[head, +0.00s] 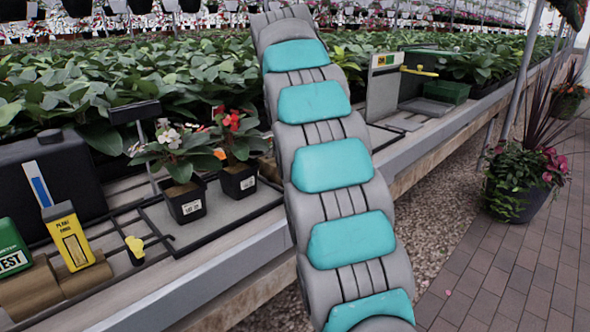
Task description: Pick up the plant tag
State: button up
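A yellow packet with printing that seems to read "plant tags" (70,238) stands tilted on the bench at the lower left. A white and blue strip (38,186) sticks up just behind it. A small yellow piece (135,244) stands in a black holder to the right of the packet. I cannot tell which of these is the plant tag. My grey and teal arm crosses the middle of the view and hides part of the bench. My gripper is not in view.
Two black pots with flowering plants (186,200) (238,180) stand on a tray. A green "TEST" box (12,250) is at the left edge, with a black case (50,175) behind. Dense green plants fill the back. Brick floor (490,275) is clear at right, beside a potted plant (515,200).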

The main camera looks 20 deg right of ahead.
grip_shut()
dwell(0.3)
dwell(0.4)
